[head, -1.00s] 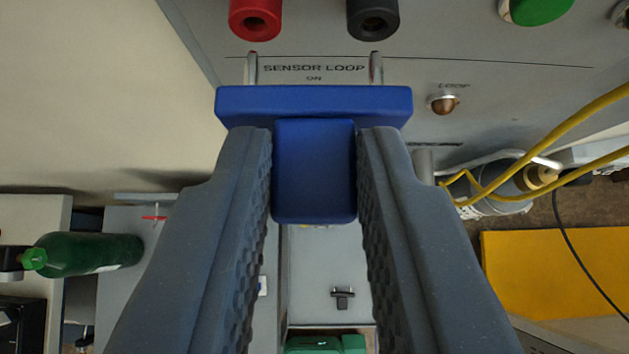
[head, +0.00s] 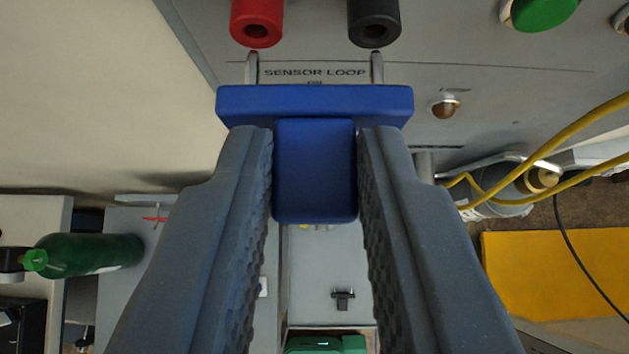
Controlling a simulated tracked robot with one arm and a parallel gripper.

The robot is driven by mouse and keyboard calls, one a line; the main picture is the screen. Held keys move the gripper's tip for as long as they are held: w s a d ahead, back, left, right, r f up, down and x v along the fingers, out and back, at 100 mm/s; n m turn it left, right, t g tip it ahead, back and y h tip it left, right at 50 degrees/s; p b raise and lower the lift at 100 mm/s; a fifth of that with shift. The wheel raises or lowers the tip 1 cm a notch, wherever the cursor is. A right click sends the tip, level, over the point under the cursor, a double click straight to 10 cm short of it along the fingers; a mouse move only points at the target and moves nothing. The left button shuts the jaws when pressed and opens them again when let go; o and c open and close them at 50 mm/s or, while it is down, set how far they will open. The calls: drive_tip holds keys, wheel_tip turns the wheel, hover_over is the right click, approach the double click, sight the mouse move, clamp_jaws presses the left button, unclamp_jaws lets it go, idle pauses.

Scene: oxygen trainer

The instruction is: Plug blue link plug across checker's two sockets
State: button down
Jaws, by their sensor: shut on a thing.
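My gripper (head: 315,180) is shut on the blue link plug (head: 314,104), with the fingers on either side of its blue grip block. The plug's two metal pins point up in the picture, toward the checker (head: 460,75). The red socket (head: 257,22) is above the left pin and the black socket (head: 374,22) is above the right pin. Each pin tip shows just below its socket's open end, roughly in line with it. The pins are outside the sockets. The plug's bar hides part of the checker's face below the "SENSOR LOOP" label.
A green button (head: 540,12) and a small brownish lamp (head: 444,107) are on the checker to the right. Yellow cable (head: 560,145) loops at the right, near a grey cylinder. A green bottle (head: 90,251) lies at the left. A yellow panel (head: 560,277) is at lower right.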

drive_tip(key=shift+w+p, duration=0.4)
drive_tip(key=shift+w, duration=0.7)
drive_tip(key=c, duration=1.2)
unclamp_jaws()
drive_tip(key=b+v, duration=0.2)
drive_tip(key=v, duration=1.1)
drive_tip(key=shift+s+r+b, duration=0.15)
drive_tip(key=shift+s+b, duration=0.1)
drive_tip(key=shift+b, duration=0.05)
drive_tip(key=s+t+b, duration=0.1)
drive_tip(key=s+b, duration=0.2)
drive_tip(key=s, duration=0.2)
drive_tip(key=s+f+t+b, duration=0.1)
drive_tip(key=s+t+b, duration=0.1)
drive_tip(key=s+b, duration=0.2)
drive_tip(key=s+t+b, duration=0.2)
drive_tip(key=s+b, duration=0.1)
drive_tip(key=s, duration=0.4)
drive_tip(key=shift+s+f+b, duration=0.3)
drive_tip(key=shift+s+f, duration=0.05)
drive_tip(key=shift+f, duration=0.05)
